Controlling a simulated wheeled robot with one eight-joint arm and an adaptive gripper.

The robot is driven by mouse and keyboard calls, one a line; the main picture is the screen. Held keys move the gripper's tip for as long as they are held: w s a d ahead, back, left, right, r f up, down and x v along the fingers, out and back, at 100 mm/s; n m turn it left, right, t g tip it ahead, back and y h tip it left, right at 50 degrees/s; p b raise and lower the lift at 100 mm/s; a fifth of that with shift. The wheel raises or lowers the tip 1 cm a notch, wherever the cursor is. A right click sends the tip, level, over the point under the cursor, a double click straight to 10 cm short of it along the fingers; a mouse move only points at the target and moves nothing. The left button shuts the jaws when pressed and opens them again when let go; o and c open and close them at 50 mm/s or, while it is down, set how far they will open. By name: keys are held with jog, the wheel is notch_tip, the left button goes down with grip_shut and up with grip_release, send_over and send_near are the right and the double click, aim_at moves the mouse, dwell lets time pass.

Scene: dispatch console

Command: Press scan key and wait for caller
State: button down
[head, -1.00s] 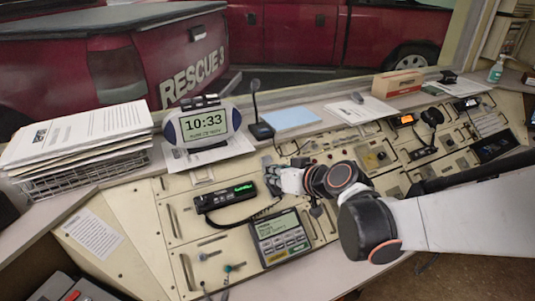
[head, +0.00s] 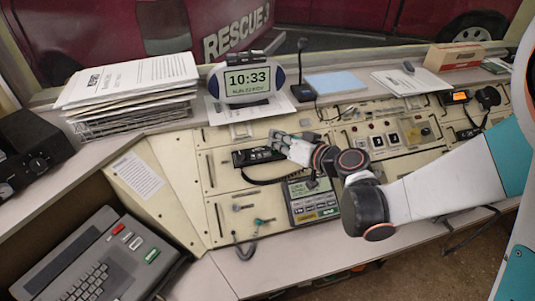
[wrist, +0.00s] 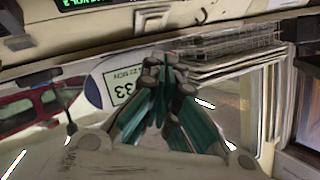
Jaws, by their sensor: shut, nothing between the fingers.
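A black radio unit (head: 250,157) with small controls is set in the cream console, and a corded handset lead runs from it. Its green lit display (wrist: 85,4) shows at the top edge of the wrist view. A grey keypad unit (head: 300,190) with a screen and several coloured keys sits to its lower right, partly behind my arm. I cannot read which key is the scan key. My gripper (head: 277,139) is shut and empty, beside the radio's right end; I cannot tell whether it touches. Its teal fingers (wrist: 163,92) are together in the wrist view.
A clock (head: 248,80) reading 10:33 and a desk microphone (head: 303,85) stand behind. A paper stack (head: 128,85) is at back left. A grey keyboard terminal (head: 95,262) is at lower left. More switch panels (head: 390,138) lie to the right.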

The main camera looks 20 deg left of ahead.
aim_at(267, 154)
jog(key=shift+f, duration=0.1)
jog(key=shift+w+a+f+b, duration=0.4)
jog(key=shift+w+f+b, duration=0.4)
jog(key=shift+f, duration=0.4)
jog(key=shift+w+a+f+b, duration=0.45)
jog(key=shift+w+f+b, duration=0.15)
jog(key=shift+f+b, duration=0.5)
jog(key=shift+w+a+f+b, duration=0.4)
jog(key=shift+w+f+b, duration=0.35)
jog(key=shift+f, duration=0.55)
jog(key=shift+w+a+f+b, duration=0.15)
jog(key=shift+f+b, duration=0.2)
jog(key=shift+b, duration=0.05)
jog(key=shift+w+f, duration=0.15)
jog(key=shift+f, duration=0.1)
jog(key=shift+s+r, duration=0.4)
jog(key=shift+r, duration=0.25)
